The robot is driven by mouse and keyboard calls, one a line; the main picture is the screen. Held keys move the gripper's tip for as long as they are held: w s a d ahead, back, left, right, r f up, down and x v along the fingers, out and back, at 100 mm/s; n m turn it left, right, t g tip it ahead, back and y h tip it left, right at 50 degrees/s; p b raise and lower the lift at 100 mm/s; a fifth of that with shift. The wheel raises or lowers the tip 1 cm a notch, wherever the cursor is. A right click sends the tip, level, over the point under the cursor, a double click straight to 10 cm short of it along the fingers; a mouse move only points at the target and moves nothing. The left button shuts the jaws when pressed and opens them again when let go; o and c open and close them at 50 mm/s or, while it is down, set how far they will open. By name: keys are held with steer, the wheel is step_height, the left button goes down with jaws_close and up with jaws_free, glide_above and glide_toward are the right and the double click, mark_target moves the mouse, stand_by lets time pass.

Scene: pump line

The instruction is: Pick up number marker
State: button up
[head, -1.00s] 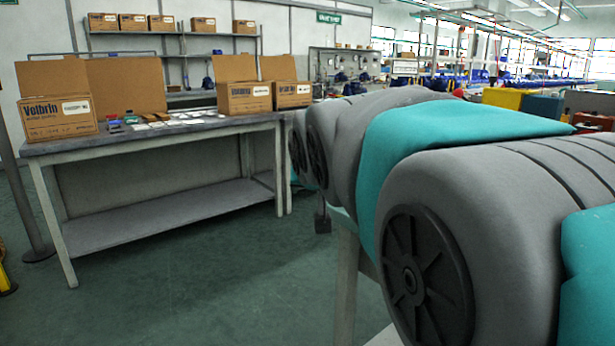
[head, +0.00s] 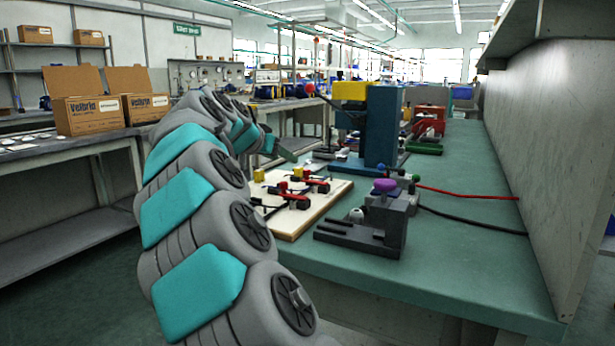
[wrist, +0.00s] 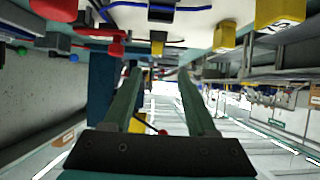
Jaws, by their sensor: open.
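My gripper (wrist: 159,72) is open, with two green fingers apart and nothing between them. In the head view my gripper (head: 290,155) is partly hidden by my arm and hangs near the far edge of a cream board (head: 292,222). Small yellow blocks stand on this board: one at its left (head: 258,175) and one near its back (head: 297,173). The wrist view, which looks upside down, shows a yellow block (wrist: 225,37) and a larger one (wrist: 280,12) with dark marks on its face, both beyond the fingertips. I cannot read the marks.
Red-handled clamps (head: 290,190) sit on the board. A grey vise-like fixture (head: 372,228) with a purple knob stands to its right. A tall blue press (head: 383,125) with a yellow head stands behind. A grey wall (head: 565,150) bounds the green bench.

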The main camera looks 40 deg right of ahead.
mark_target(296, 169)
steer(key=x, duration=0.2)
steer(key=shift+w+d+f, duration=0.1)
steer(key=shift+d+f, duration=0.1)
steer(key=shift+d, duration=0.1)
steer(key=shift+s+f+p+x, duration=0.1)
steer(key=shift+f+x, duration=0.05)
steer(key=shift+x, duration=0.75)
steer(key=shift+s+f+p+x, duration=0.1)
steer(key=shift+x, duration=0.8)
steer(key=shift+s+f+p+x, duration=0.1)
steer(key=shift+s+f+x, duration=0.05)
steer(key=shift+x, duration=0.8)
steer(key=shift+a, duration=0.15)
steer(key=shift+c, duration=0.2)
jaws_close()
